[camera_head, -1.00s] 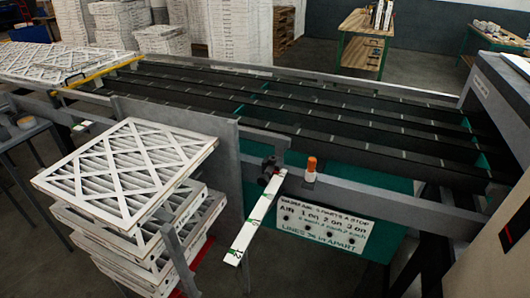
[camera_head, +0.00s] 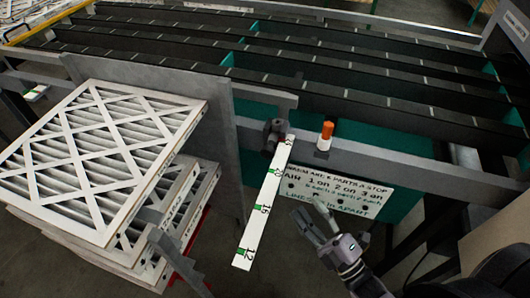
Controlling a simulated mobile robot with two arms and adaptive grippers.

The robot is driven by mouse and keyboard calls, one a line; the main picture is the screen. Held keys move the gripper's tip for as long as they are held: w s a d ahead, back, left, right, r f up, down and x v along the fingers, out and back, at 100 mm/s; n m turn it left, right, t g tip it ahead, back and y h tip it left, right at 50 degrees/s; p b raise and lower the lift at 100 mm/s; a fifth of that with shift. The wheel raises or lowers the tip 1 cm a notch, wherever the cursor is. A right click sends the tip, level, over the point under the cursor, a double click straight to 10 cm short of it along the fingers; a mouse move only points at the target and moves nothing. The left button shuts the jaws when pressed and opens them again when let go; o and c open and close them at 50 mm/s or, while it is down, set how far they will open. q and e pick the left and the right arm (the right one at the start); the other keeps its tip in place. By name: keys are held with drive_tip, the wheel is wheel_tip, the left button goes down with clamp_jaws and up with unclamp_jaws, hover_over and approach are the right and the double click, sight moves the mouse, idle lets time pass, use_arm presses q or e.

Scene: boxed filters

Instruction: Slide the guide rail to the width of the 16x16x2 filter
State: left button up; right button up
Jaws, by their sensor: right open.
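A grey upright plate (camera_head: 222,140), which looks like the guide rail, stands between the filter stack and the conveyor bed. A dark clamp or knob (camera_head: 275,137) sits at the top of a white scale strip (camera_head: 258,218). The strip has green marks; 16 reads near its middle and 12 near its lower end. The stack's top filter (camera_head: 105,165) is white-framed with a crossed lattice; its size label cannot be read. My right gripper (camera_head: 318,218) is open and empty, right of the strip and below the clamp, apart from both. My left gripper is out of view.
An orange-capped post (camera_head: 326,136) stands on the grey front beam (camera_head: 400,160), close to the clamp's right. A white lettered sign (camera_head: 340,190) hangs below it, behind my right gripper. Dark slatted conveyor lanes (camera_head: 300,75) lie beyond.

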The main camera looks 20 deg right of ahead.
sight(275, 164)
drive_tip(key=p+x, duration=0.3)
drive_tip(key=x, duration=1.2)
drive_tip(key=shift+p, duration=0.3)
drive_tip(key=shift+w+a+r, duration=0.15)
drive_tip(key=shift+w+r, duration=0.05)
drive_tip(key=shift+w, duration=0.35)
drive_tip(key=shift+c, duration=0.4)
drive_tip(key=shift+f, duration=0.1)
clamp_jaws()
drive_tip(key=shift+s, duration=0.1)
